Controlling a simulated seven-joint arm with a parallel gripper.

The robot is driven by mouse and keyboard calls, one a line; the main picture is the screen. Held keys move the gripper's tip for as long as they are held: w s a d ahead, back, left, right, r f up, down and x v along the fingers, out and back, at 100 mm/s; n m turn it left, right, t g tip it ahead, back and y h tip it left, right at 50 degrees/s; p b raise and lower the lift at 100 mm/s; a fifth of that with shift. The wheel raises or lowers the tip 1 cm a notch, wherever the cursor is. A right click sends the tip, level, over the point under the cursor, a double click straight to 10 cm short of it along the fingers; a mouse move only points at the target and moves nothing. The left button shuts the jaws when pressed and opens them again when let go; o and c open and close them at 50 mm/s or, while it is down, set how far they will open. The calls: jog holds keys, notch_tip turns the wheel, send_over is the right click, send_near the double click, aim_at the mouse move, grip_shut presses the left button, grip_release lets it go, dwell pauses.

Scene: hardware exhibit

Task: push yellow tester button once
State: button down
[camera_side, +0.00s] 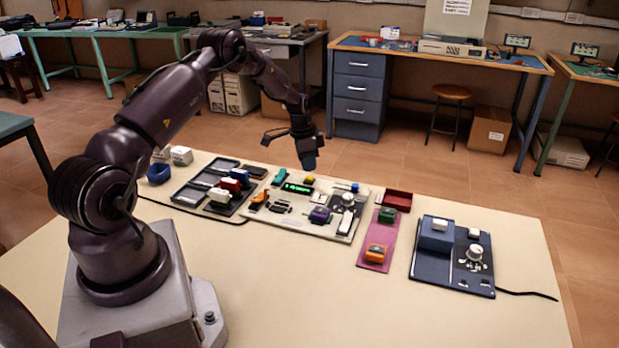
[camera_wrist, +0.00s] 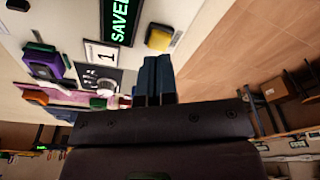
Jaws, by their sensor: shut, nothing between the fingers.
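The yellow button (camera_side: 309,179) is a small raised cap near the back edge of the pale tester panel (camera_side: 340,238). In the wrist view the yellow button (camera_wrist: 159,38) sits in a dark surround beside the lit green display (camera_wrist: 121,20), whose visible letters read "SAVE". My gripper (camera_side: 309,166) points down just above and behind the button in the side view. Its blue fingers are shut and empty, and in the wrist view the gripper (camera_wrist: 154,80) appears apart from the button. The exact gap to the button cannot be told.
Dark trays (camera_side: 190,192) with several colored blocks lie left of the panel. A purple part (camera_side: 320,215) sits on the panel. A pink mat (camera_side: 372,252), a red tray (camera_side: 397,200) and a blue-black device (camera_side: 440,262) lie to the right. The table front is clear.

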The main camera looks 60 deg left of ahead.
aim_at(309, 178)
jog(key=shift+r, duration=2.15)
